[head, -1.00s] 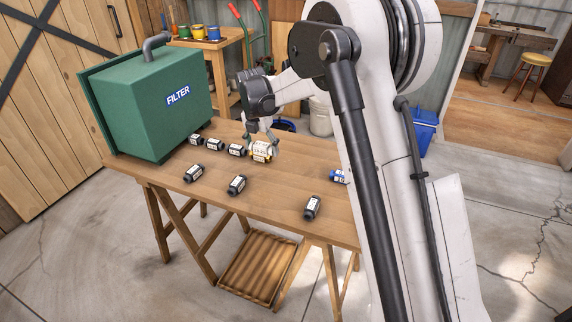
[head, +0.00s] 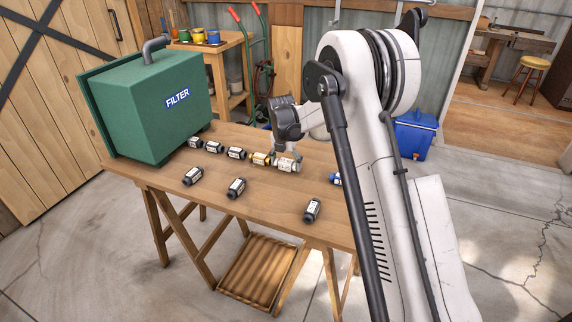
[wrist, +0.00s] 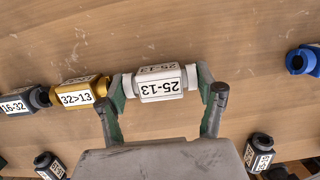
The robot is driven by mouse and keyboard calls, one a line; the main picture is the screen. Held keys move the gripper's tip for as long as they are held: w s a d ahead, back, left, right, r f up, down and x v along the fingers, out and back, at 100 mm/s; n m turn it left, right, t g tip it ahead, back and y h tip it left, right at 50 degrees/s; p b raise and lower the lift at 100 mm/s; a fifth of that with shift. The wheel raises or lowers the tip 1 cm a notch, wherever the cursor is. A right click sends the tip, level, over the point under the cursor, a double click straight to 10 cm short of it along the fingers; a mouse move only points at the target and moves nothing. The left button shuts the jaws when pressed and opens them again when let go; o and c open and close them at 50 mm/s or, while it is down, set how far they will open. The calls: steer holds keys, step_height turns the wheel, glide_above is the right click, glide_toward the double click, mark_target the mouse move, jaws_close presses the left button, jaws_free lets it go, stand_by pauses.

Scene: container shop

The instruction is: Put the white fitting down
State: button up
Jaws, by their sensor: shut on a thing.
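The white fitting (wrist: 160,83), with labels reading 25-13, lies lengthwise between the fingers of my gripper (wrist: 163,100) in the wrist view. The fingers press on its two ends. In the head view the white fitting (head: 287,164) is at or just above the wooden table (head: 275,207), under my gripper (head: 286,152). I cannot tell whether it touches the tabletop. It is at the right end of a row, close beside the yellow fitting (head: 260,159).
Several black fittings (head: 236,153) continue the row to the left. Other black fittings (head: 312,210) lie nearer the front edge. A blue fitting (wrist: 302,60) is to the right, with bare table between. The green filter box (head: 150,105) stands at the table's left end.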

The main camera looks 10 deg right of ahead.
steer(key=shift+f, duration=0.1)
steer(key=shift+f, duration=0.1)
steer(key=o, duration=0.9)
